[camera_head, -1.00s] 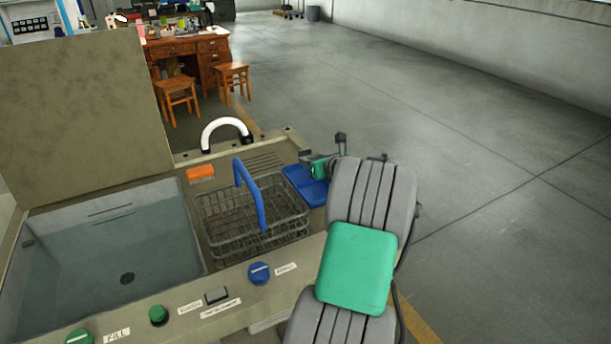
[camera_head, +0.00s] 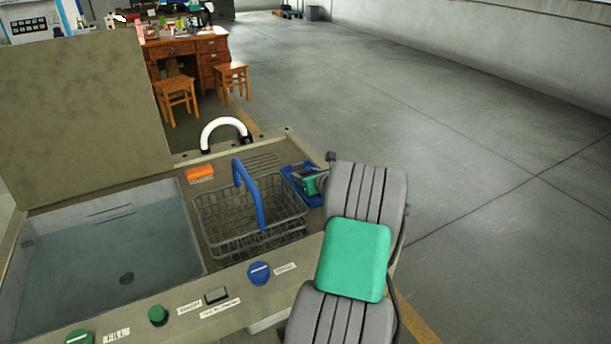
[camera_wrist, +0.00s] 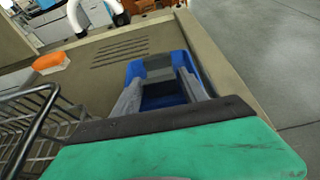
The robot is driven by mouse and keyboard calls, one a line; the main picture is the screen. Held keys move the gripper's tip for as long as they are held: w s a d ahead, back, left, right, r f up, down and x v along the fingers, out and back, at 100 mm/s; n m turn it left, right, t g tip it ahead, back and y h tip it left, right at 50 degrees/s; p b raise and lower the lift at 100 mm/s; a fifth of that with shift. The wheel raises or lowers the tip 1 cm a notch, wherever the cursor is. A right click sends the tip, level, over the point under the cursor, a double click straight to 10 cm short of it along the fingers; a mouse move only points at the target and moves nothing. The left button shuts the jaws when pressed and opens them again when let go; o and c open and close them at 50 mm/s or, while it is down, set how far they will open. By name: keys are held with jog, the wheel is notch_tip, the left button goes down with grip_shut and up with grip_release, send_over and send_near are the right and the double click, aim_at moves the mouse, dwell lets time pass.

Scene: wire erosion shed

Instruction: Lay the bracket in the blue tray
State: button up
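The blue tray (camera_head: 290,178) sits on the worktop at the right of the wire basket. In the wrist view the tray (camera_wrist: 168,101) shows between and beyond my fingers. My gripper (camera_head: 309,181), with a green body, is low over the tray and covers part of it; in the wrist view its grey fingers (camera_wrist: 158,80) stand apart and reach over the tray. A small grey patch shows between the fingertips, but I cannot tell whether it is the bracket. I cannot make out the bracket for certain in either view, nor whether the fingers grip anything.
A wire basket (camera_head: 215,222) with an upright blue handle stands close left of the tray. An orange brush-like block (camera_head: 200,174), a white curved pipe (camera_head: 224,122) and a water-filled basin (camera_head: 110,250) are farther left. Knobs (camera_head: 258,273) line the front edge. Open floor lies right.

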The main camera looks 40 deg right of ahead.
jog(key=shift+r, duration=0.2)
jog(key=v, duration=1.2)
